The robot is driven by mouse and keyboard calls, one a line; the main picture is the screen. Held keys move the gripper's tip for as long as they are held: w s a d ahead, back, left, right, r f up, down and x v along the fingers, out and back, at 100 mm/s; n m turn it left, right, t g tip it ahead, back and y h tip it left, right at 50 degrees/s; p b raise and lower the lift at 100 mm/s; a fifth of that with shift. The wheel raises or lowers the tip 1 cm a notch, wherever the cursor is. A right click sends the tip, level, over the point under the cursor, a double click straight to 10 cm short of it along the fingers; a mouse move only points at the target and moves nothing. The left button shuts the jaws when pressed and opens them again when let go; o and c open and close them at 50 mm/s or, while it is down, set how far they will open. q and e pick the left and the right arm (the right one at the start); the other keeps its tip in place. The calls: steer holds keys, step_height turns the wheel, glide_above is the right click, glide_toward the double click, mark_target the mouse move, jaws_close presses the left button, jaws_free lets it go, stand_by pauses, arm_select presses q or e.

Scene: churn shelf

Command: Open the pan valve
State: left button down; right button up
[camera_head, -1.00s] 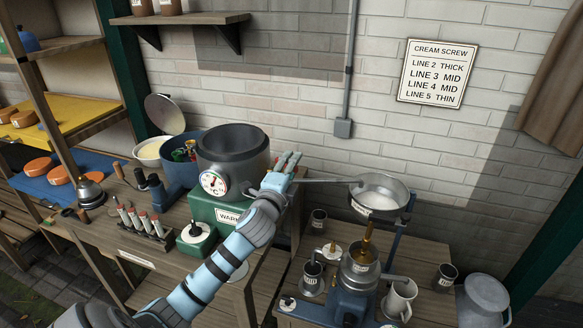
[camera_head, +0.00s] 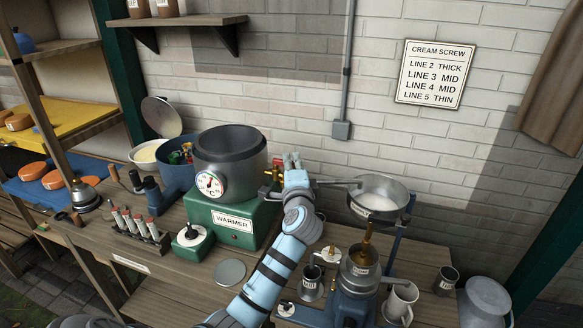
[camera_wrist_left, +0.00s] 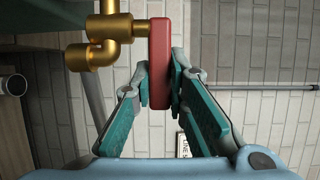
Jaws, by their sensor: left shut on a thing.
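The pan valve (camera_head: 272,173) is a brass fitting at the right side of the dark pot (camera_head: 232,150) on the green warmer (camera_head: 215,214). In the left wrist view its brass body (camera_wrist_left: 97,45) is at top left, and its red handle (camera_wrist_left: 159,50) hangs beside it. My left gripper (camera_wrist_left: 161,85) is shut on the red handle, with one finger on each side of its lower part. In the head view my left gripper (camera_head: 291,163) is just right of the brass, and most of the handle is hidden. My right gripper is out of view.
A rack of tubes (camera_head: 136,230) and a small green box (camera_head: 192,238) stand at the left. A brick wall (camera_head: 300,60) is behind.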

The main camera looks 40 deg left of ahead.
arm_select(q)
steer(key=c, duration=1.6)
jaws_free()
steer(key=shift+o, duration=0.2)
steer(key=v, duration=1.2)
